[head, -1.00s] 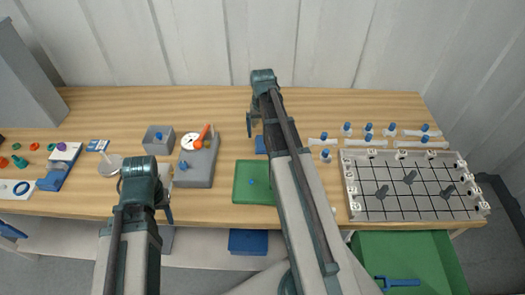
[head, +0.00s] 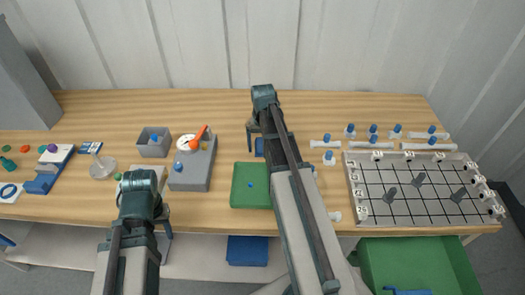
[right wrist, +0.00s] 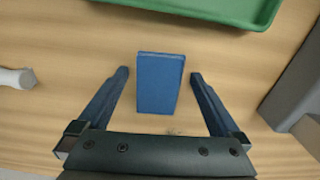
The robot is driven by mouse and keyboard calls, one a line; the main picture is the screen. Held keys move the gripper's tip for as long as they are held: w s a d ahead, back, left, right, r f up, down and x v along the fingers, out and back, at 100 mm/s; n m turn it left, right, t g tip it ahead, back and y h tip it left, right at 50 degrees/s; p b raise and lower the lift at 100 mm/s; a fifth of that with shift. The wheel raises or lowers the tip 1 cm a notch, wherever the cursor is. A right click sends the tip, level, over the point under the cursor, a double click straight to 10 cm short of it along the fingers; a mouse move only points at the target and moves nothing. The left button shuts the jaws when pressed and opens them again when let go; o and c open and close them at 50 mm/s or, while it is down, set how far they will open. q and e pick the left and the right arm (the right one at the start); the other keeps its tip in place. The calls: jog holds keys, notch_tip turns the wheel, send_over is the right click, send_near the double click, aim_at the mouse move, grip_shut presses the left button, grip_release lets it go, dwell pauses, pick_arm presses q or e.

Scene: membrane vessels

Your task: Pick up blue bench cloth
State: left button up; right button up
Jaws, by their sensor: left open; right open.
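The blue bench cloth (right wrist: 160,84) is a flat, folded-looking blue rectangle on the wooden bench. In the head view a small part of it (head: 259,147) shows beside my right arm, which hides the rest. My right gripper (right wrist: 159,76) is open, with one finger on each side of the cloth in the right wrist view and a gap on both sides. It also shows in the head view (head: 251,131). My left gripper (head: 165,219) is over the bench's front edge, away from the cloth; its fingers are partly hidden by its wrist.
A green tray (head: 236,198) lies near the cloth. A grey block (head: 196,172) with an orange-handled part stands to the left. A gridded rack (head: 430,180), white tubes and several blue-capped vials are right. A green bin (head: 415,258) and a blue box (head: 248,250) are below.

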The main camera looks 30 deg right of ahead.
jog(key=c, duration=1.3)
jog(key=shift+r, duration=0.1)
jog(key=shift+r+p, duration=0.85)
jog(key=shift+p, duration=0.05)
notch_tip(320, 180, up, 2)
jog(key=shift+r+p, duration=0.15)
jog(key=shift+p, duration=1)
jog(key=s+a, duration=0.3)
jog(key=a, duration=0.1)
jog(key=s+a, duration=0.3)
jog(key=s, duration=0.1)
jog(key=s+a+r+p, duration=0.1)
jog(key=s+a, duration=0.3)
jog(key=shift+a, duration=0.35)
